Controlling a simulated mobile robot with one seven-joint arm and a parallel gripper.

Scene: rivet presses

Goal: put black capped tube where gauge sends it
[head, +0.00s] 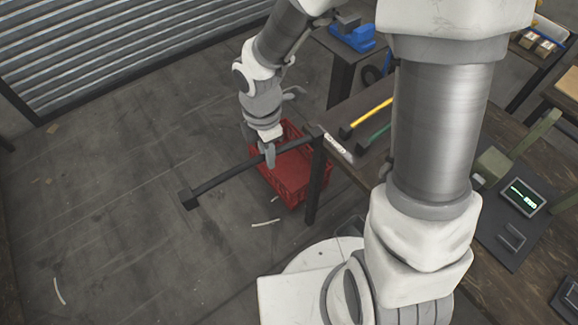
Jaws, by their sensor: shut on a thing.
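My gripper (268,158) is shut on a long black tube (225,178), gripping it towards its right part. The tube has a blocky dark cap (188,200) at its left end and slopes up to the right. Its right end shows by the corner of the wooden table; I cannot tell whether it touches. In the picture the tube crosses over a red crate (290,198); its height above the crate is unclear. The gauge (523,197), a small dark display with a pale green reading too small to read, stands on the right of the table.
A yellow tube (372,112) and a green tube (376,136), both with dark end blocks, lie on the wooden table (352,110). A white label (338,148) marks its edge. A blue device (352,36) stands behind. The floor (130,150) at left is mostly clear.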

